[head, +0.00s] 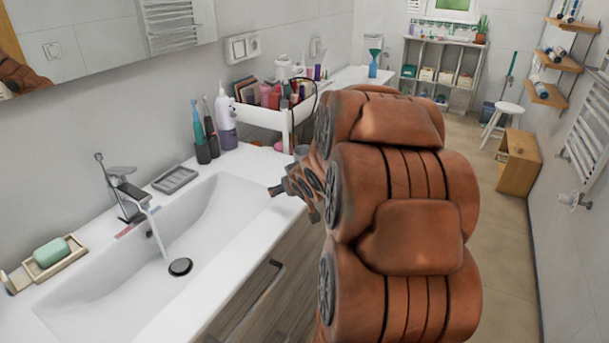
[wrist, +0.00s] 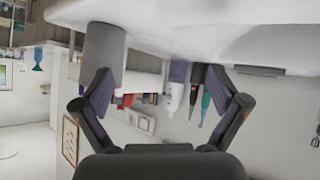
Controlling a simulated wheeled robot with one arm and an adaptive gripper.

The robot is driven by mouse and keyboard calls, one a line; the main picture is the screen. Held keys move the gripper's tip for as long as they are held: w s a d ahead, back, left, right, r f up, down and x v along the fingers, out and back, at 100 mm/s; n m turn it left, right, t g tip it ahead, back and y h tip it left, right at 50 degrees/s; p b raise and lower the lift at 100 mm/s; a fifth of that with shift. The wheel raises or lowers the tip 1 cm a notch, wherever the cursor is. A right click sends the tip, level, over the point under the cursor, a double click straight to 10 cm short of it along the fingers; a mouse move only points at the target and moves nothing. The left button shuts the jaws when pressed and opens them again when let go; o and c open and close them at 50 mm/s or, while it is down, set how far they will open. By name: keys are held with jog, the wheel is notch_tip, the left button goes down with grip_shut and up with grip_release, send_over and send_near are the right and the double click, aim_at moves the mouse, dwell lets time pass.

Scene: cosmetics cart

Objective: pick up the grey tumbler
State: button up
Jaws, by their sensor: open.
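The grey tumbler (wrist: 107,50) shows in the wrist view, where the scene appears upside down. It stands on the white counter, in line with the left-hand finger, which overlaps part of it. In the head view a small part of the grey tumbler (head: 301,151) shows beside my arm, which hides the rest. My gripper (wrist: 165,102) is open, with nothing held between its fingers. In the head view my gripper (head: 276,191) reaches over the counter's front edge, nearer than the tumbler; the arm hides part of it.
A white caddy (head: 270,117) filled with cosmetics stands behind the tumbler. A soap dish (head: 53,262) lies at the far left.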

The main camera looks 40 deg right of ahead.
jog(key=d+t, duration=0.1)
jog(key=d, duration=0.1)
jog(key=w+d+f+t+b, duration=0.1)
jog(key=d, duration=0.1)
jog(key=d+f+t+b, duration=0.1)
jog(key=d, duration=0.1)
jog(key=shift+w+d+t, duration=0.25)
jog(key=shift+d+t, duration=0.05)
jog(key=shift+d, duration=0.05)
jog(key=d+t, duration=0.1)
jog(key=s+d+t+b, duration=0.1)
jog(key=d+t+b, duration=0.1)
jog(key=shift+s+d+r+y, duration=0.1)
jog(key=shift+s+d+y, duration=0.25)
jog(key=shift+d+y, duration=0.05)
jog(key=shift+s+d+r+t, duration=0.1)
jog(key=shift+s+d+t, duration=0.2)
jog(key=shift+t, duration=0.3)
jog(key=shift+w+r, duration=0.15)
jog(key=shift+w, duration=0.25)
jog(key=shift+p+x, duration=0.55)
jog(key=shift+x, duration=2.85)
jog(key=c, duration=1.3)
jog(key=shift+o, duration=0.2)
